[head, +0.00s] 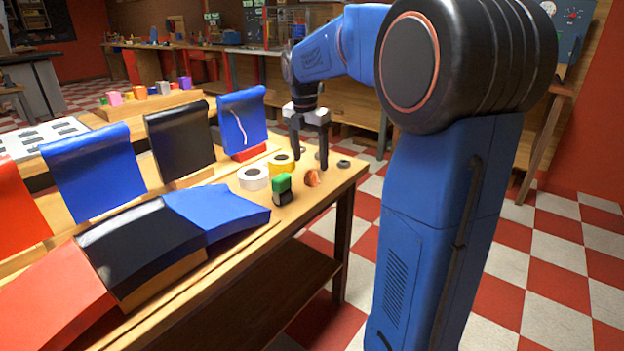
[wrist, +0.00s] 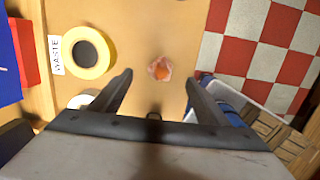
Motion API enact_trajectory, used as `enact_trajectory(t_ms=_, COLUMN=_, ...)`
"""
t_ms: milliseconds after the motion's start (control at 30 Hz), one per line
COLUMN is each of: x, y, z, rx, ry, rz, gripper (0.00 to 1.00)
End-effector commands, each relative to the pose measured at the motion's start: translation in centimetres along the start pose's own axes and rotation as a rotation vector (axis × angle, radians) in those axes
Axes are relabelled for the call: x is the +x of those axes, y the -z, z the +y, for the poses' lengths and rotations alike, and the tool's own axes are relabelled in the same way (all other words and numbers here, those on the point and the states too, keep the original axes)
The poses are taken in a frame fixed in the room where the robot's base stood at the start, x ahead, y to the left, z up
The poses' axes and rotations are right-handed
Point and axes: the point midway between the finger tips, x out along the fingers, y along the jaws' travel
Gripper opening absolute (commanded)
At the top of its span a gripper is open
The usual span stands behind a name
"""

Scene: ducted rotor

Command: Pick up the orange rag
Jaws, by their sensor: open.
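The orange rag (head: 312,178) is a small crumpled piece lying on the wooden table near its right end. In the wrist view the rag (wrist: 160,69) lies ahead of the fingertips, roughly midway between them and a little toward the right. My gripper (head: 309,162) points down over the table's right end. In the wrist view my gripper (wrist: 161,78) is open, with nothing between its fingers. The rag is apart from both fingers.
A yellow tape roll (head: 281,164), a white roll (head: 253,178) and a green-and-black item (head: 282,188) stand left of the rag. A WASTE label (wrist: 56,55) shows beside the yellow roll. The table (head: 318,200) ends close to the rag's right.

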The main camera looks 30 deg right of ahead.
Motion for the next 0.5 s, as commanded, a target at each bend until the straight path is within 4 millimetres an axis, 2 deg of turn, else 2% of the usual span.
enact_trajectory(t_ms=167, x=0.9, y=0.0, z=-0.1, rx=0.000, ry=0.000, rz=0.000, gripper=0.69)
enact_trajectory(t_ms=500, x=5.0, y=-0.1, z=-0.3, rx=0.001, ry=0.000, rz=0.000, gripper=0.69)
